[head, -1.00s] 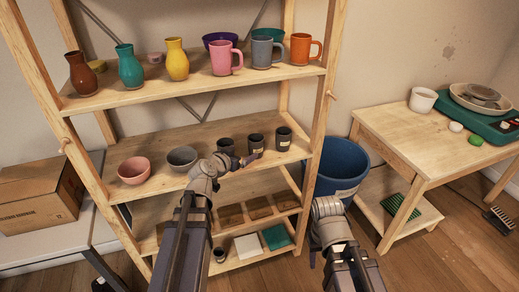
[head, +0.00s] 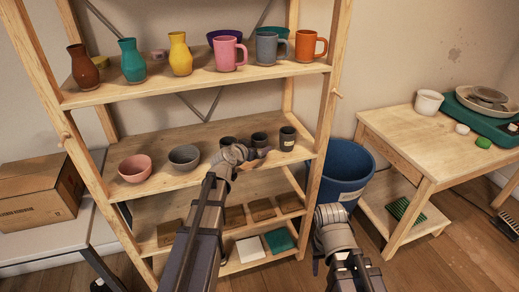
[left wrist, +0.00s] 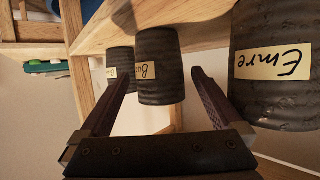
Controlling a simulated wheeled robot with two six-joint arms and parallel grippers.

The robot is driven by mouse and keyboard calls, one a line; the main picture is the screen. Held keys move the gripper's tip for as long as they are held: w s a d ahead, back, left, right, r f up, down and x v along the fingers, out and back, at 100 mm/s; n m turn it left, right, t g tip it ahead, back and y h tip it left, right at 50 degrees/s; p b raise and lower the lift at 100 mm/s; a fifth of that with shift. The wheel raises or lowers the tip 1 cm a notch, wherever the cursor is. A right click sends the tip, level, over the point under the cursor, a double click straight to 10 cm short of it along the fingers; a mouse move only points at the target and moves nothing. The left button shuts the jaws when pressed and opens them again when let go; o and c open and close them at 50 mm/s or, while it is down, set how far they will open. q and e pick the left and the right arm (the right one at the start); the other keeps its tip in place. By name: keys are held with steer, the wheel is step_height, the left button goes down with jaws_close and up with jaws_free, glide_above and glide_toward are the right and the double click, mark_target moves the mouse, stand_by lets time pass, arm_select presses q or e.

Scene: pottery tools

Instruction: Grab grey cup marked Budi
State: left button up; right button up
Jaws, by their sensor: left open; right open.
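Three dark grey cups stand in a row on the middle shelf. The right-hand cup (head: 287,138) has a label too partly hidden to read (left wrist: 120,60). My left gripper (head: 262,153) is open and empty in front of the middle cup, its fingers (left wrist: 162,75) pointing toward it. My right gripper (head: 316,264) is open, low before the shelf.
A pink bowl (head: 135,168) and a grey bowl (head: 184,157) stand left on the same shelf. The upper shelf (head: 200,83) holds vases and mugs. A blue bin (head: 343,170) stands right of the rack, beside a wooden table (head: 400,125).

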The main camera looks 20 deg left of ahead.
mark_target(256, 146)
arm_select(q)
steer(key=b+x, duration=0.1)
steer(key=x, duration=0.2)
steer(key=shift+w, duration=0.15)
steer(key=c, duration=1.5)
steer(key=shift+r, duration=0.1)
steer(key=shift+c, duration=0.2)
